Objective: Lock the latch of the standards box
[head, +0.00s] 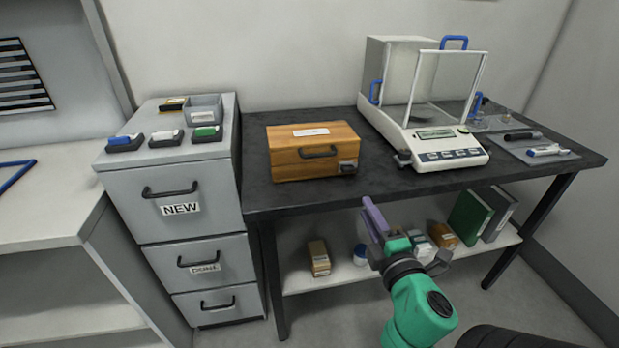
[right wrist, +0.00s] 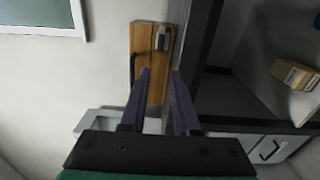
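The standards box (head: 290,158) is a wooden box with a white label on its lid and a dark handle on its front. It stands closed on the dark table. Its dark latch (head: 347,167) is at the front right; I cannot tell whether it is locked. In the right wrist view, the box (right wrist: 143,45) and latch (right wrist: 162,38) lie ahead of the fingertips. My right gripper (head: 370,203) is in front of the table edge, below and right of the latch, apart from it. Its purple fingers (right wrist: 161,72) are apart and empty. My left gripper is not in view.
A balance (head: 420,140) with a glass shield stands right of the box. A grey cabinet (head: 165,230) with drawers stands left of the table. The lower shelf (head: 325,280) holds small boxes and binders. Dark tabletop (head: 375,180) is clear between box and balance.

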